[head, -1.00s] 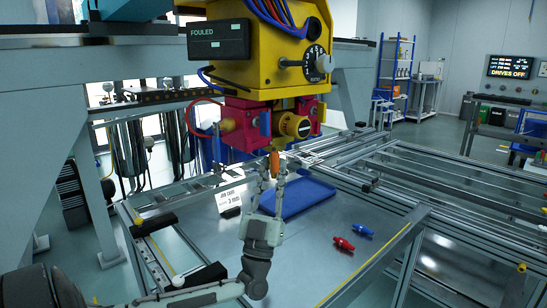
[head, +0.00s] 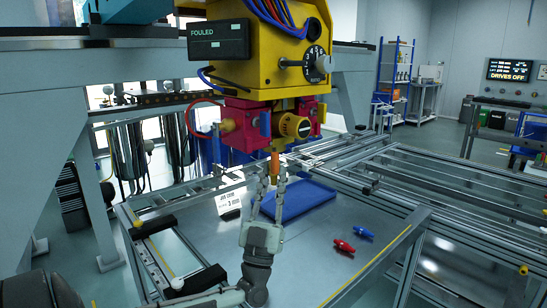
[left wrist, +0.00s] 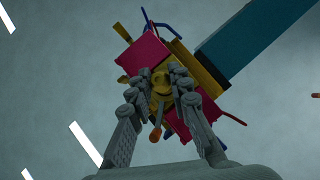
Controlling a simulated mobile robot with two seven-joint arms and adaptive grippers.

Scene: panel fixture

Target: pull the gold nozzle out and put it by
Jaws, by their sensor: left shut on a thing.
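The gold nozzle (head: 275,165) looks orange and hangs upright below the magenta and yellow head of the machine (head: 295,126). My left gripper (head: 272,178) reaches up from below with its fingers on either side of the nozzle and is shut on it. In the left wrist view the nozzle (left wrist: 156,132) shows as a small orange piece between the fingers (left wrist: 160,100). Its lower part is partly hidden by the fingers. I cannot tell whether its top is still seated in the head. My right gripper is in neither view.
A blue tray (head: 322,191) lies on the metal table behind my gripper. A red nozzle (head: 343,245) and a blue nozzle (head: 363,233) lie on the table to the right. A job card (head: 229,203) stands left. The yellow machine housing (head: 290,60) hangs above.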

